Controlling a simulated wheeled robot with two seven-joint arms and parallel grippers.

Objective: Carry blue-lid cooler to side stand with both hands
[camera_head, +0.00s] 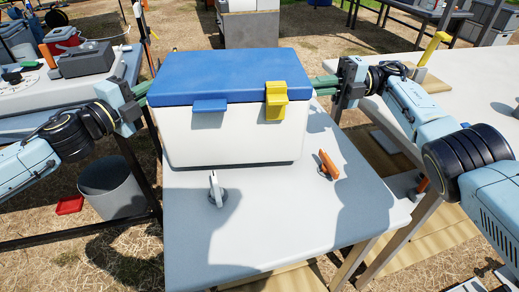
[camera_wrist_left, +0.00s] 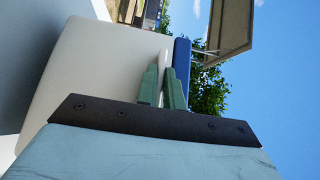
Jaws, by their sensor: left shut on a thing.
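The white cooler with a blue lid (camera_head: 230,75) is upright over the far part of a grey table (camera_head: 260,230) in the middle of the head view. A narrow shadow lies under its front edge; I cannot tell whether it rests or hangs just above. A yellow latch (camera_head: 276,100) is on its front. My left gripper (camera_head: 143,96) is shut on the cooler's left side; in the left wrist view its green fingers (camera_wrist_left: 164,88) are close together against the white wall. My right gripper (camera_head: 325,86) reaches the right side, its fingertips partly hidden. I cannot identify the side stand with certainty.
A white upright piece (camera_head: 215,188) and an orange piece (camera_head: 328,165) stand on the table in front of the cooler. Other tables flank both sides. The table's front is clear.

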